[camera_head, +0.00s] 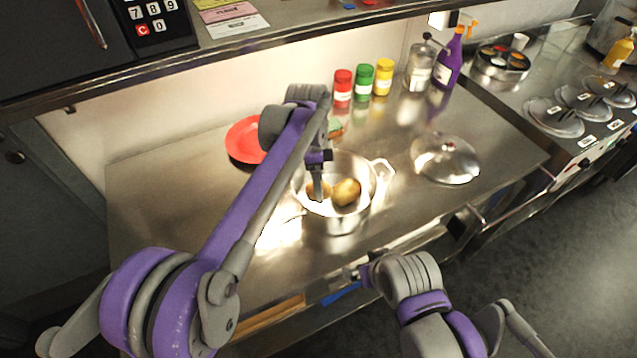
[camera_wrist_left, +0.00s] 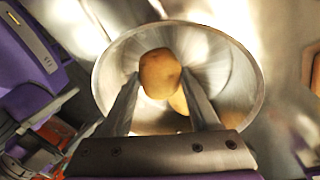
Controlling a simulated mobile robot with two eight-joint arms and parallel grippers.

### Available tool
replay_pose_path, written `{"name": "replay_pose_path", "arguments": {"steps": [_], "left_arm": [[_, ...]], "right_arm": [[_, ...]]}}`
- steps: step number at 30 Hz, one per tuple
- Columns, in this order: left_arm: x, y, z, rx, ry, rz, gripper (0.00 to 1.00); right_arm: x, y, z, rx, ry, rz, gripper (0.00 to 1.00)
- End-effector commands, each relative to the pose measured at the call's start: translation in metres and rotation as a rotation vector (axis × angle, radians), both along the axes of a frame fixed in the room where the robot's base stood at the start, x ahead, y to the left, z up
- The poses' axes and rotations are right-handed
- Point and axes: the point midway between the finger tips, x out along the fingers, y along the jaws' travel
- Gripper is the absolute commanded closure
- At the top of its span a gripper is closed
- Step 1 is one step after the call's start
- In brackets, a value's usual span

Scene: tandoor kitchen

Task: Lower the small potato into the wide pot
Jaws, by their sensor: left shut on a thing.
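The wide pot (camera_head: 342,224) is a shiny metal pot standing open on the steel counter; its rim also shows in the left wrist view (camera_wrist_left: 254,105). My left gripper (camera_head: 318,190) points down into the pot's mouth and is shut on a small brown potato (camera_wrist_left: 160,73), which is partly hidden behind the fingers in the head view. Another potato (camera_head: 347,191) is in the pot beside the gripper; in the left wrist view it is mostly hidden behind the held one. My right gripper (camera_head: 350,274) is low at the counter's front edge, its fingers too small to read.
A metal lid (camera_head: 446,158) lies right of the pot. A red plate (camera_head: 246,139) is behind it at left. Red, green and yellow jars (camera_head: 363,83), a glass jar (camera_head: 419,68) and a purple spray bottle (camera_head: 448,62) stand at the back. The counter's left part is clear.

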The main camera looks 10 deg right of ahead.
Motion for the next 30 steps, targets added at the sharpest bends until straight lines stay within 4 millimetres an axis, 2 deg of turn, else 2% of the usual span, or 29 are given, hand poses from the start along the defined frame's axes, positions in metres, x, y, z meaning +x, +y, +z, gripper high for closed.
{"name": "replay_pose_path", "arguments": {"steps": [30], "left_arm": [[0.000,0.000,-0.016,0.000,0.000,0.000,0.95]], "right_arm": [[-0.004,0.000,-0.010,0.000,0.007,0.000,0.00]]}}
